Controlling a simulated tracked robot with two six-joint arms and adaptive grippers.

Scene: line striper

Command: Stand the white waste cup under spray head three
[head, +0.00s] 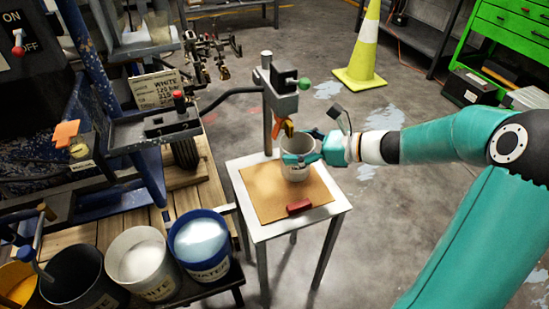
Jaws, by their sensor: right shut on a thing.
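The pale waste cup (296,171) is upright over the brown board on the small white stand, with a dark label low on its side. My right gripper (302,158) comes in from the right and is shut on the cup near its rim. I cannot tell whether the cup's base touches the board. A spray head (284,104) with an orange-yellow nozzle (288,128) is on a post at the back of the stand. The nozzle tip shows just above the cup's rim. I cannot read a number on this head. My left gripper is out of view.
The stand's board (262,197) has a small red block (299,207) at its front. Buckets, including a blue one (199,244) and a white one (138,263), stand at lower left. The blue striper frame fills the left. A yellow cone (366,52) is behind.

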